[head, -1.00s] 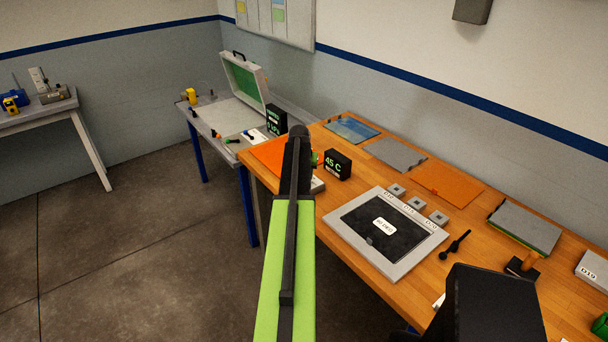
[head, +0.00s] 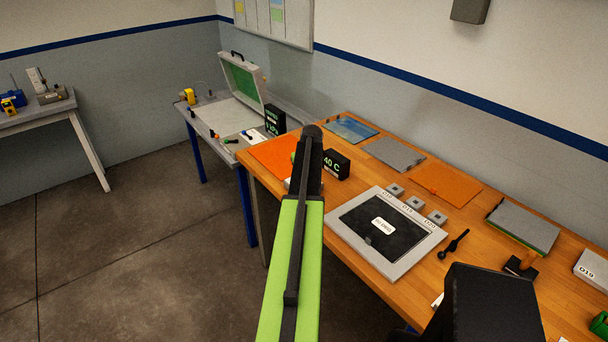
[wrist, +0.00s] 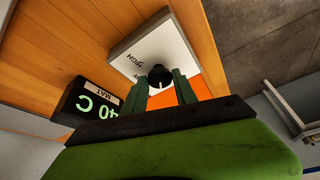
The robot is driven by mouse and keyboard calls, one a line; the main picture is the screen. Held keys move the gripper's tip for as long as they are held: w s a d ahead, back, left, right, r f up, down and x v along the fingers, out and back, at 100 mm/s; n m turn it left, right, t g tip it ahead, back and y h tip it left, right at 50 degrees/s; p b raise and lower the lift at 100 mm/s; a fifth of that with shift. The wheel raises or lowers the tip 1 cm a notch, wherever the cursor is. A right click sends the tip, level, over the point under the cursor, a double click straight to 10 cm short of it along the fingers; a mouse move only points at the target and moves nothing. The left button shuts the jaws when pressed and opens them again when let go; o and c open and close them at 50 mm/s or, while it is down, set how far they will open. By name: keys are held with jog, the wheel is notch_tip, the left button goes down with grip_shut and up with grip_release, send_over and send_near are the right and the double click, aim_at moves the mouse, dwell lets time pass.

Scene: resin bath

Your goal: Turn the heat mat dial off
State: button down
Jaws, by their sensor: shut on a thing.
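The heat mat dial (wrist: 160,77) is a black round knob with a white pointer line, on a white control box (wrist: 160,48) whose lettering includes "HIGH". In the wrist view my gripper (wrist: 160,85) is shut on the dial, with a dark green finger on each side. A black display (wrist: 92,103) beside it reads "40 C" and "MAT". The display also stands right of my arm in the head view (head: 336,163). My arm hides the dial and most of the box in the head view.
An orange mat (head: 270,153) lies behind the box. A framed dark panel (head: 388,235), small grey blocks (head: 415,203) and a black tool (head: 454,243) lie to the right on the wooden bench. Open floor lies left of my arm.

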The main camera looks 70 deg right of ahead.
jog(key=shift+w, duration=0.15)
jog(key=c, duration=1)
grip_release()
jog(key=p+v, duration=1.6)
jog(key=v, duration=0.1)
jog(key=shift+r, duration=0.2)
